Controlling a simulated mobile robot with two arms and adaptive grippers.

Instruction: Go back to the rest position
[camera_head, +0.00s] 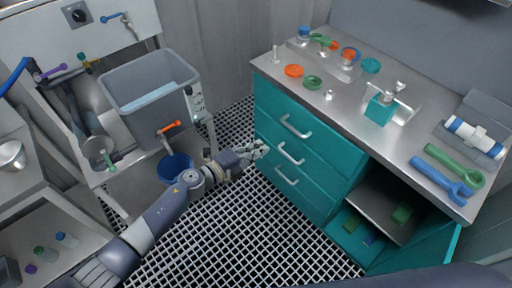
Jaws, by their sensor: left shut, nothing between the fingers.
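My left arm comes in from the lower left. Its gripper (258,149) is shut and empty, in front of the teal drawer cabinet (335,167), near its drawer handles. I cannot tell whether the fingertips touch the cabinet front. My right gripper is not in view. A dark grey shape crosses the bottom right edge of the view.
The steel top of the cabinet (390,145) carries orange and green rings, a green wrench (454,165), a blue wrench (440,177) and a white cylinder (474,135). A grey tank (150,95) and a blue bucket (174,168) stand left. The grated floor (240,215) is open.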

